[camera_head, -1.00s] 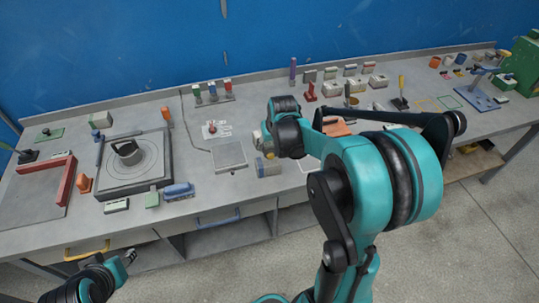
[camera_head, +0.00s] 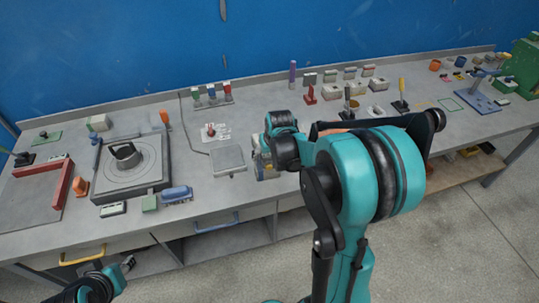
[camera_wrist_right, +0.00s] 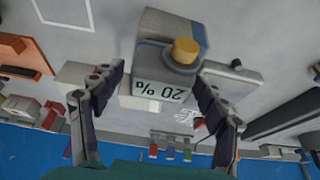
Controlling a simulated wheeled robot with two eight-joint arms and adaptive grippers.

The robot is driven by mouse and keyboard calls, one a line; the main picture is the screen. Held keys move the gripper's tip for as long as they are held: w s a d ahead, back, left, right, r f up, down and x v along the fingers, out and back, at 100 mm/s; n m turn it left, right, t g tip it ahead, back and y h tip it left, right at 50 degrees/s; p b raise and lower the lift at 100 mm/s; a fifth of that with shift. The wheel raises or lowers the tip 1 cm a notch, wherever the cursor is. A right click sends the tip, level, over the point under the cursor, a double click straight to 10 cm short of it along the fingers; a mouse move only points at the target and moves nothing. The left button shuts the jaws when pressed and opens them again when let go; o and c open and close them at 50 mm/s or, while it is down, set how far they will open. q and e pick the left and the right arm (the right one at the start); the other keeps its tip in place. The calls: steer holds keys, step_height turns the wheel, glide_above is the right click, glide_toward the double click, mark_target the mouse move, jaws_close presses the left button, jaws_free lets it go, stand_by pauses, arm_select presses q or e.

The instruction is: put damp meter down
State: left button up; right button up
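The damp meter (camera_wrist_right: 165,75) is a grey box with a yellow knob and a "20 %" display, which reads upside down in the right wrist view. Whether the meter touches the bench cannot be told. My left gripper (camera_head: 128,263) is low at the left, below the bench's front edge, its finger opening unclear.
A pale square plate (camera_head: 228,160) lies just left of the right gripper. A round turntable-like fixture (camera_head: 130,165) and a red angle frame (camera_head: 62,182) are farther left. Grey boxes (camera_head: 332,91) and small tools stand behind and right.

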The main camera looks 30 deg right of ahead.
steer(key=shift+r, duration=0.25)
steer(key=d+p+v, duration=0.1)
steer(key=p+v, duration=0.3)
steer(key=v, duration=0.7)
steer(key=s+a+r+n+t+y, duration=0.1)
steer(key=s+a+r+n+t, duration=0.1)
steer(key=s+a, duration=1.3)
steer(key=shift+a+n+t, duration=0.25)
steer(key=shift+n+t, duration=0.05)
steer(key=shift+t, duration=0.2)
step_height(320, 180, down, 5)
steer(key=b, duration=0.5)
